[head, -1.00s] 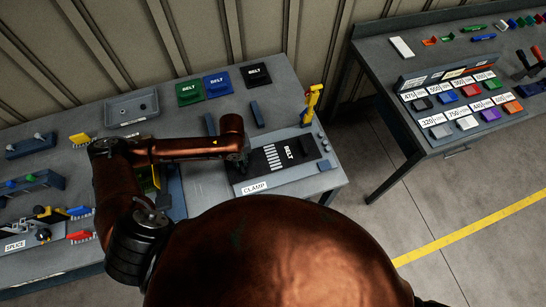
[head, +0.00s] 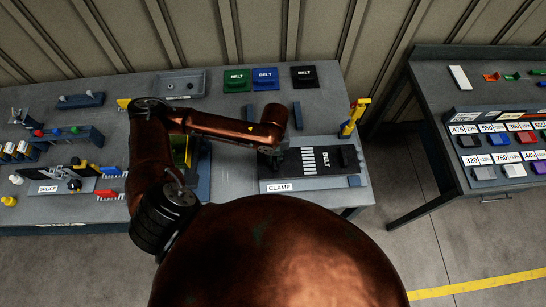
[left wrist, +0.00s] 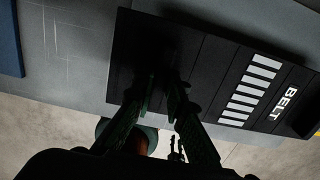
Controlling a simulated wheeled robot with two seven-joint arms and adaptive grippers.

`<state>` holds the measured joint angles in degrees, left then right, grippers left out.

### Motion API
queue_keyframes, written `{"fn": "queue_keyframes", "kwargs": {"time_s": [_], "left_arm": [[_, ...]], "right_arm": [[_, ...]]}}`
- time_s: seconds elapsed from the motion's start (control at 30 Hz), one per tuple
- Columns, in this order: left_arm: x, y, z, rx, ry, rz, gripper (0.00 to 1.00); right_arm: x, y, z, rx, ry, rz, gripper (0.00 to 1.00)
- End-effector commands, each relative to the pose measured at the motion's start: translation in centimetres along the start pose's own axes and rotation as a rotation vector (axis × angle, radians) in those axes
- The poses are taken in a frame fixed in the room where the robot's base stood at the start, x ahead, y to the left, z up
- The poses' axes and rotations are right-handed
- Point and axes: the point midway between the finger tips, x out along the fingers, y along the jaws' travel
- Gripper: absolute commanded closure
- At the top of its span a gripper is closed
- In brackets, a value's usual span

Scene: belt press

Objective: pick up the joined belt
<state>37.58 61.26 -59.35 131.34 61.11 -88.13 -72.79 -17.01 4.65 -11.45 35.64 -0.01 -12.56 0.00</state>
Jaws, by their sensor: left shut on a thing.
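The joined belt (head: 309,160) is a black strip with white stripes and the word BELT, at the clamp station (head: 325,184) right of centre in the head view. It also fills the upper right of the left wrist view (left wrist: 206,75). My left gripper (head: 275,160) is at the belt's left end, fingers pointing down. In the left wrist view its two dark fingers (left wrist: 162,88) are shut on the belt's end, though shadow hides the exact contact. I cannot tell whether the belt is lifted off the clamp. My right gripper is not in view.
A yellow clamp lever (head: 354,117) stands at the clamp's back right. Green (head: 236,80), blue (head: 265,79) and black (head: 304,77) belt pieces lie behind. The splice station (head: 66,187) is at the left. A second table (head: 440,105) with coloured parts stands right, across a gap.

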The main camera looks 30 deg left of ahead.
Motion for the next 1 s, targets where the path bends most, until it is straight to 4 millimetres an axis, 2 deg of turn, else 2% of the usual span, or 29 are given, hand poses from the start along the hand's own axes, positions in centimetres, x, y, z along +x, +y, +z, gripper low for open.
{"fn": "queue_keyframes", "kwargs": {"time_s": [0.03,0.1,0.3,0.43,0.63,1.0], "left_arm": [[-1.4,-0.5,-0.7,0.007,-0.007,-0.01,1.0],[-2.8,-0.7,-2.0,0.008,-0.006,-0.01,1.0],[-4.9,-1.7,-6.8,0.009,-0.003,-0.01,1.0],[-6.5,-2.0,-9.2,0.005,0.0,-0.008,1.0],[-6.8,-2.2,-10.2,0.001,-0.002,-0.006,1.0],[-6.9,-2.2,-10.9,0.0,-0.002,-0.006,1.0]], "right_arm": [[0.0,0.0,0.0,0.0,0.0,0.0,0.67],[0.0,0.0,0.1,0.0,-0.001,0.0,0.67],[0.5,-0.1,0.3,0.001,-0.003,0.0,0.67],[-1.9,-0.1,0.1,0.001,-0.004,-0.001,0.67],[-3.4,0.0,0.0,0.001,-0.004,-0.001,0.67],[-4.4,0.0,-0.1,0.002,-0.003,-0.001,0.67]]}}
